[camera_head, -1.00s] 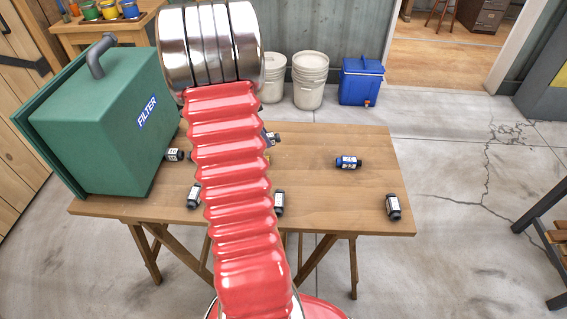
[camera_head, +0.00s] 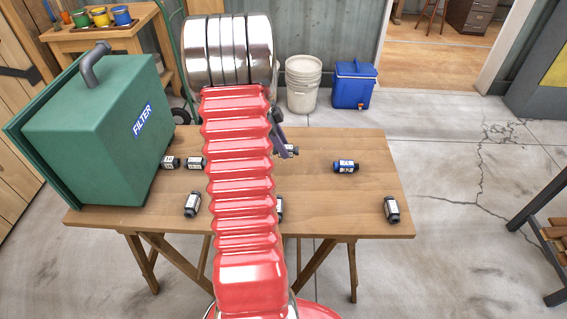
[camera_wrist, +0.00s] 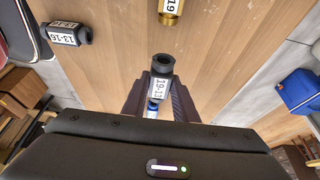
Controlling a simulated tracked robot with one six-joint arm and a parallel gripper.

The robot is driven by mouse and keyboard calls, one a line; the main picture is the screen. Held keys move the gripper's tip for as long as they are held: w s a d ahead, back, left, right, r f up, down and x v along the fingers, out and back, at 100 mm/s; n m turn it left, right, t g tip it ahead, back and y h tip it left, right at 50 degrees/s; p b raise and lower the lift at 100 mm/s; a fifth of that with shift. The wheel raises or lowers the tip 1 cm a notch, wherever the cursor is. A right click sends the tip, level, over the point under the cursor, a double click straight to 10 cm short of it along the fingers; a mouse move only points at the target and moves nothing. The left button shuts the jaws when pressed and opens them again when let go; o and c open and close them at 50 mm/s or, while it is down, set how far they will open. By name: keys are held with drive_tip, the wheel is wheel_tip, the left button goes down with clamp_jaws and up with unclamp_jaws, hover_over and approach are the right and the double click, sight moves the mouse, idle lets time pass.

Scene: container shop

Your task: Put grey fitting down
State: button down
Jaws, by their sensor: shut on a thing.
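A grey fitting (camera_wrist: 160,82) with a white label and a dark open end is between the two jaws of my gripper (camera_wrist: 160,90) in the wrist view. The jaws are shut on it. In the head view my gripper (camera_head: 282,140) shows just right of the red arm, over the back half of the table. Part of the grey fitting (camera_head: 291,150) shows beside it there. The wooden table (camera_head: 335,205) lies below. I cannot tell whether the fitting touches the tabletop.
A blue fitting (camera_head: 346,166) and a dark one (camera_head: 392,209) lie to the right. Several dark fittings (camera_head: 192,204) lie left, near the green filter box (camera_head: 95,140). A brass fitting (camera_wrist: 171,10) and one labelled 13-16 (camera_wrist: 66,34) are near my gripper.

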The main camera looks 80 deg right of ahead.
drive_tip(key=shift+f, duration=1.55)
drive_tip(key=shift+f, duration=0.1)
drive_tip(key=shift+f, duration=1.75)
drive_tip(key=c, duration=1.4)
unclamp_jaws()
drive_tip(key=shift+f, duration=0.1)
drive_tip(key=v, duration=1.2)
